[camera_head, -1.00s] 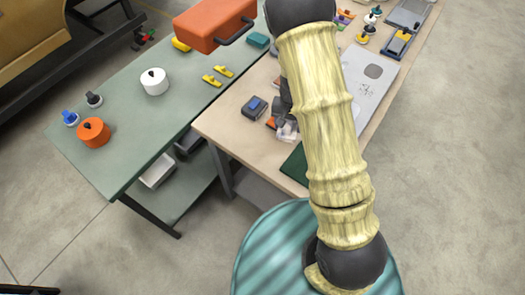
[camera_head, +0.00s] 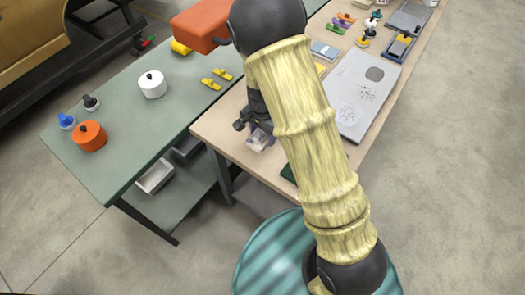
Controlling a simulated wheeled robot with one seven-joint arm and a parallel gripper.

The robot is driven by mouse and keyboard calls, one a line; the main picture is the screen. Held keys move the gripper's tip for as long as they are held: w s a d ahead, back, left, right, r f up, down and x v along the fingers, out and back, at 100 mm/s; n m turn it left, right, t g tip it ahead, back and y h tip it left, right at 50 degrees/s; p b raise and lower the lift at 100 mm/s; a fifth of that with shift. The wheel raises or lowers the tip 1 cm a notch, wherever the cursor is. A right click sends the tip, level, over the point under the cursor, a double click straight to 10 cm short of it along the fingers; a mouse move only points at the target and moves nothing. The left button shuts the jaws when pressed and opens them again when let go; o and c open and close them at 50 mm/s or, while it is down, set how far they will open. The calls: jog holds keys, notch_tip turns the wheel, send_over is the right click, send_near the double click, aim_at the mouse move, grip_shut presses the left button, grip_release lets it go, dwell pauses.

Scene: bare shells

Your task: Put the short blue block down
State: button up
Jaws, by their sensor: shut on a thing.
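My gripper (camera_head: 260,143) is over the near left part of the beige table (camera_head: 215,128), low and close to the top. It is shut, with pale fingertips below a dark body. What sits between the fingers is too small and too covered to make out, so the short blue block does not show clearly. I cannot tell whether it touches the table. My arm hides much of the table beyond and to the right of the gripper.
A grey panel (camera_head: 358,92) lies right of my arm. Several small parts lie farther back. On the green table (camera_head: 135,125) stand an orange pot (camera_head: 90,137), a white pot (camera_head: 153,86), yellow pieces (camera_head: 211,84) and an orange toolbox (camera_head: 200,27). A dark green piece (camera_head: 288,173) lies at the near edge.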

send_over(263, 154)
notch_tip(263, 154, down, 5)
jog(key=shift+w+a+r+p, duration=0.1)
jog(key=shift+p, duration=0.2)
jog(key=shift+f+p, duration=0.4)
jog(key=shift+f, duration=1.75)
jog(key=shift+f+b, duration=0.35)
